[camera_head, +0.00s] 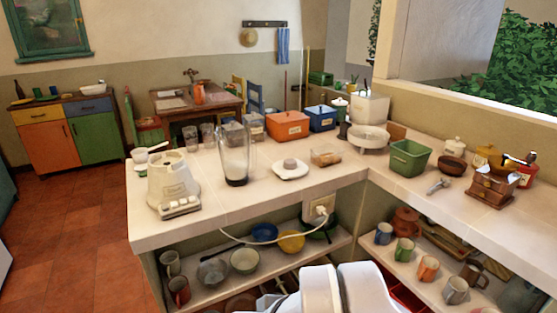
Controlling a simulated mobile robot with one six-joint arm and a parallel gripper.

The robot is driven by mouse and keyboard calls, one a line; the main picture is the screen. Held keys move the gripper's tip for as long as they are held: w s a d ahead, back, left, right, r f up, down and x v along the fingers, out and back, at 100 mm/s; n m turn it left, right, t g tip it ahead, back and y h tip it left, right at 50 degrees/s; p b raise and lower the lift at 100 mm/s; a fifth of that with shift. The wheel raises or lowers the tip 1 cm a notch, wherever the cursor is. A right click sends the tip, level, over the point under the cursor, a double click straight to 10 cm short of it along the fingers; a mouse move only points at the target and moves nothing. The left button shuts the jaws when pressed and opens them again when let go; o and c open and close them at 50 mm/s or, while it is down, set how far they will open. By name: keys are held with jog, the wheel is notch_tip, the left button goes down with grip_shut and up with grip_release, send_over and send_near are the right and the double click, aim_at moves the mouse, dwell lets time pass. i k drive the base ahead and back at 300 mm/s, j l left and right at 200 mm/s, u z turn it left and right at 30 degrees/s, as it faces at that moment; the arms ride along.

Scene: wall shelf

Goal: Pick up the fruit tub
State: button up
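I cannot tell for sure which thing is the fruit tub. A small clear tub (326,155) with brownish-orange contents lies on the white counter (274,198), right of a white plate. An open green tub (408,159) stands farther right, near the counter's inner corner; its contents are hidden or too small to tell. White rounded links of my arm (345,290) show at the bottom middle, below the counter's front edge. My gripper is not in view, so I cannot see whether it holds anything.
A blender jug (235,160), white blender base (173,185), orange box (287,126), blue box (320,118), white scale (369,137) and coffee grinder (493,186) stand on the counter. A cord hangs from the socket (319,209) below. Lower shelves hold bowls and mugs.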

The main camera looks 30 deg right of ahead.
aim_at(325, 155)
jog(key=i+l, duration=0.2)
jog(key=i+l+u, duration=0.1)
jog(key=l, duration=0.3)
jog(key=i+l, duration=0.3)
jog(key=i+l+u, duration=0.15)
jog(key=l, duration=0.2)
jog(key=i+l, duration=0.2)
jog(key=l, duration=0.15)
jog(key=i+l+u, duration=0.1)
jog(key=l, duration=0.25)
jog(key=i+l, duration=0.25)
jog(key=i+l+u, duration=0.1)
jog(key=l, duration=0.35)
jog(key=i, duration=0.1)
